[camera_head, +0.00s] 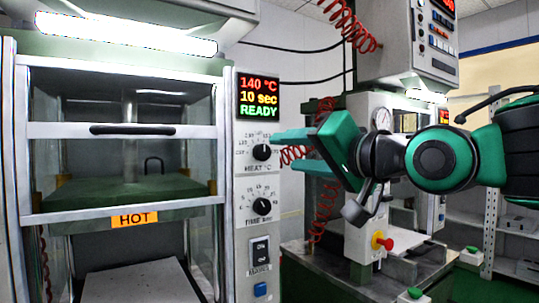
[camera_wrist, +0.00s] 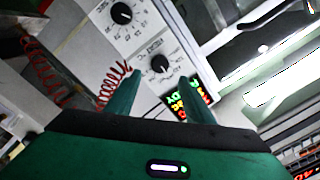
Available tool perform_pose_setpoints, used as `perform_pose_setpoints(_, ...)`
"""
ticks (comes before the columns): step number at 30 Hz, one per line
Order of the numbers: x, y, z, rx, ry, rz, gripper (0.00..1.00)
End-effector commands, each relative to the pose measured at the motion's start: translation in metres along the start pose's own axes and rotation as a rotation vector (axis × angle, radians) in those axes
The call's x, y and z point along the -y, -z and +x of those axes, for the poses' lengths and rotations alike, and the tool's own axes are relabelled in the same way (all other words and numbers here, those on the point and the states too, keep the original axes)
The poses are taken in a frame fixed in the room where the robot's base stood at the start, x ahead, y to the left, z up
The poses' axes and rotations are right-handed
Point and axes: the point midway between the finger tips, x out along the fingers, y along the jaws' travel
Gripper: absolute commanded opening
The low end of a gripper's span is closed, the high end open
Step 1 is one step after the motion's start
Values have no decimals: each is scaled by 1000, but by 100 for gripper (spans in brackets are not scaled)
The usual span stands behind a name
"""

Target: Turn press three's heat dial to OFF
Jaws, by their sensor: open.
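The heat dial (camera_head: 262,152) is a black round knob on the pale control panel of the left press, marked HEAT °C. Which setting it points to is too small to tell. My green gripper (camera_head: 279,151) is open, just right of the dial, with one finger above its level and one below. In the wrist view, the dial (camera_wrist: 160,63) shows in the gap between my fingertips (camera_wrist: 158,76), apart from both. The display (camera_head: 259,97) above reads 140 °C, 10 sec, READY. No press number is readable.
Below the heat dial are the time dial (camera_head: 262,206), a black switch (camera_head: 260,251) and a blue button (camera_head: 260,289). The press door with its handle (camera_head: 132,130) and a HOT label (camera_head: 135,219) is to the left. Red coiled hoses (camera_head: 326,205) hang behind my gripper.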

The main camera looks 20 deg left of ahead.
Motion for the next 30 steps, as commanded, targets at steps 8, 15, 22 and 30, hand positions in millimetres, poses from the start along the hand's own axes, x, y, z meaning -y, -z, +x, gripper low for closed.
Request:
perform_pose_setpoints(8,-2,-1,48,2,-3,0,48)
perform_pose_setpoints(15,-2,0,75,0,-3,-1,48)
perform_pose_setpoints(22,-2,1,82,0,-3,-1,48)
perform_pose_setpoints(30,-2,0,82,0,-3,-1,31)
